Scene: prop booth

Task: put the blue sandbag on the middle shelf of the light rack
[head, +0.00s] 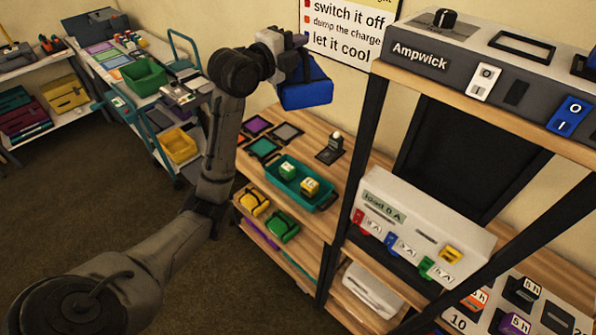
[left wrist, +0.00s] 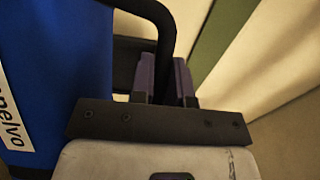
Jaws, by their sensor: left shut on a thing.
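The blue sandbag (head: 308,92) hangs in the air in front of the back wall, above the wooden-shelved rack (head: 309,142). My left gripper (head: 298,42) is shut on its dark handle. In the left wrist view the fingers (left wrist: 166,80) close around the black handle strap (left wrist: 162,28), and the blue bag (left wrist: 60,70) with a white label fills the left side. On a lower shelf of the rack lie a yellow bag (head: 254,203) and a green bag (head: 283,226), side by side. My right gripper is not in view.
The rack's top holds a green tray (head: 318,205) with small blocks, coloured squares and a small dark stand (head: 331,150). A black-framed rack with the Ampwick unit (head: 455,75) stands to the right. A trolley with a green bin (head: 144,77) stands left.

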